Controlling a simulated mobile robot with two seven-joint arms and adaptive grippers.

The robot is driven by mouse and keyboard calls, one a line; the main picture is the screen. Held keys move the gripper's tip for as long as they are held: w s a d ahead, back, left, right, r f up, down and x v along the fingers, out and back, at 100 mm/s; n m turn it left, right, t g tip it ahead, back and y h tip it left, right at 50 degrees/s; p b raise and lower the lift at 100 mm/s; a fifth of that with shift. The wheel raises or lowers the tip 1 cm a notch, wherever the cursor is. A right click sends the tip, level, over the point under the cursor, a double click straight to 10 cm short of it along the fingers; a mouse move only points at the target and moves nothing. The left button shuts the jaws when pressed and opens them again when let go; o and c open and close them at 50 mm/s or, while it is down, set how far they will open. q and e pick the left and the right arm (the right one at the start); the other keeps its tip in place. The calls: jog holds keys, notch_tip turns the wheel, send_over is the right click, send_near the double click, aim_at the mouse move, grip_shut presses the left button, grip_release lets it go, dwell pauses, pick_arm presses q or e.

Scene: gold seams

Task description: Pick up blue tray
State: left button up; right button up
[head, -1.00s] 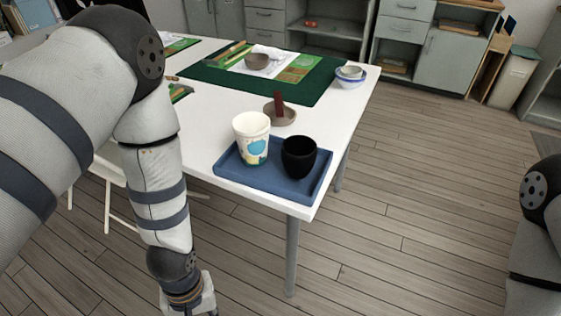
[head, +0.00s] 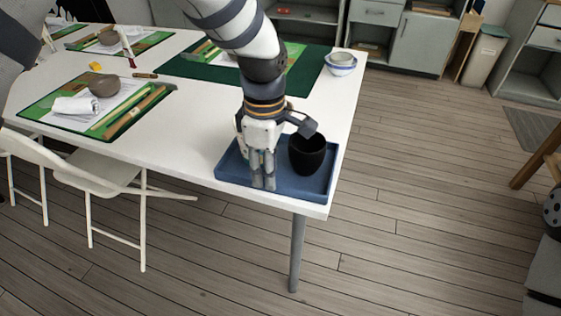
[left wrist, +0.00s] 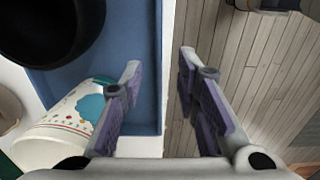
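The blue tray (head: 325,187) lies on the near right corner of the white table. A black cup (head: 307,155) stands on it; the tray (left wrist: 145,100) and black cup (left wrist: 50,25) also show in the left wrist view. A white patterned cup (left wrist: 62,122) stands on the tray, mostly hidden behind my gripper in the head view. My left gripper (head: 263,186) points down at the tray's near edge. In the left wrist view, its fingers (left wrist: 160,60) are apart with the tray's rim and table edge between them. Contact cannot be told. My right gripper is out of view.
The white table (head: 190,130) holds a green mat (head: 185,68), nested bowls (head: 341,62) at the far right and a place setting with a bowl (head: 103,86) at left. A white folding chair (head: 100,175) stands in front.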

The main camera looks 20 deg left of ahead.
pick_arm(q)
notch_tip(320, 180, down, 3)
jog(key=shift+f, duration=0.2)
jog(key=shift+w+r, duration=0.1)
grip_shut()
